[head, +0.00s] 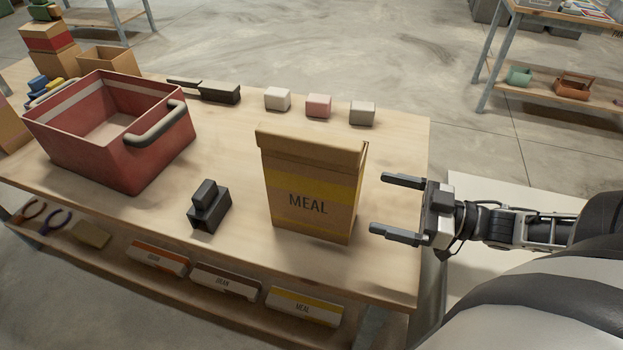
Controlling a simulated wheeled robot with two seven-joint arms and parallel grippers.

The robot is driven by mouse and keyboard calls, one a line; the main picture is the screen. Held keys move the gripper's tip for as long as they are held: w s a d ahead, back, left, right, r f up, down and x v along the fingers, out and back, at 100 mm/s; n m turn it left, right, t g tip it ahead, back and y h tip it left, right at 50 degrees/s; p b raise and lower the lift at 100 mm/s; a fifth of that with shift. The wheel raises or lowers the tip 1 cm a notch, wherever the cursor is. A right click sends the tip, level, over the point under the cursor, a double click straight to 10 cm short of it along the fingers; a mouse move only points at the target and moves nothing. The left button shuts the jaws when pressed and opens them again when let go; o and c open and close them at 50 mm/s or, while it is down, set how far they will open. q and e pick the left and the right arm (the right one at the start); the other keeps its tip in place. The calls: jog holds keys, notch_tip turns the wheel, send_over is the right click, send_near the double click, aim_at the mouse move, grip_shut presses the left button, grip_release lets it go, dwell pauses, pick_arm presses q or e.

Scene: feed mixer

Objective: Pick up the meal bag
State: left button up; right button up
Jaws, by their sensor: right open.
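The meal bag (308,185) is a brown paper bag with a folded top, a yellow band and the word MEAL. It stands upright on the wooden table (235,256), near the front edge and right of the middle. My right gripper (388,206) is just right of the bag, its two fingers apart and pointing left at the bag. The gripper is open and empty, with a small gap between its fingertips and the bag. My left gripper is not in view.
A red bin (75,150) with a dark handle stands on the left. A black block-shaped object (209,208) sits left of the bag. White (277,99), pink (318,105) and grey (362,113) blocks line the back edge. Labelled packs (303,306) lie on the lower shelf.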

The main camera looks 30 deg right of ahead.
aim_at(357, 196)
jog(key=b+x, duration=0.1)
jog(key=x, duration=0.5)
jog(key=shift+w+f, duration=0.1)
jog(key=shift+w, duration=0.05)
jog(key=shift+f+b+x, duration=0.2)
jog(key=shift+x, duration=1.15)
jog(key=shift+f+b+x, duration=0.2)
jog(key=shift+x, duration=1.15)
jog(key=shift+d, duration=0.1)
jog(key=c, duration=1.7)
jog(key=shift+w+r, duration=0.15)
jog(key=shift+r, duration=0.05)
jog(key=shift+c, duration=0.2)
